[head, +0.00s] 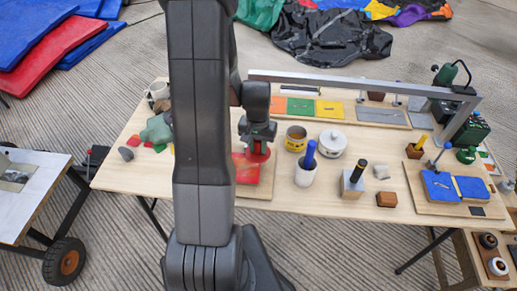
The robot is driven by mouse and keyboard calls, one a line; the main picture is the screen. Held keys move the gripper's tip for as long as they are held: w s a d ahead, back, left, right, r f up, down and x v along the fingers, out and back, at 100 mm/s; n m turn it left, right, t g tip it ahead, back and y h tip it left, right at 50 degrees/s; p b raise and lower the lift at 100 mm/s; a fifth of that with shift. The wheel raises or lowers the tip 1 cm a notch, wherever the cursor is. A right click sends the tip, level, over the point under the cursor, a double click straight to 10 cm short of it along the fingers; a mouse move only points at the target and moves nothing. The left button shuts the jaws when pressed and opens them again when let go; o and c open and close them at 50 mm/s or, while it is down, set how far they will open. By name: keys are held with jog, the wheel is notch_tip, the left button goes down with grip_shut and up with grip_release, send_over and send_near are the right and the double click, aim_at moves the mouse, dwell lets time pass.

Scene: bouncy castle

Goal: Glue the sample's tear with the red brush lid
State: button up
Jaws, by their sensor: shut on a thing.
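My gripper (258,143) is over the middle-left of the wooden table, pointing down. It is shut on the red brush lid (259,156), which shows as a red rim just under the fingers. The red sample (246,174) lies on a small wooden board (256,190) directly below and beside the lid. My arm covers the sample's left part, and I cannot make out the tear. The lid's brush is hidden, and I cannot tell whether it touches the sample. An open yellow tin (295,140) stands just right of my gripper.
Right of the tin are a white lidded pot (332,144), a white cup with a blue handle (306,172) and a block with a black handle (352,182). A grey metal bar (360,84) spans the table's back. Blue samples (440,187) lie on a board at right.

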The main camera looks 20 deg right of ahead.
jog(key=shift+a+r, duration=0.15)
jog(key=shift+r, duration=0.45)
jog(key=shift+r+p, duration=0.7)
jog(key=shift+r, duration=0.05)
jog(key=shift+r+p, duration=0.9)
jog(key=shift+r, duration=0.55)
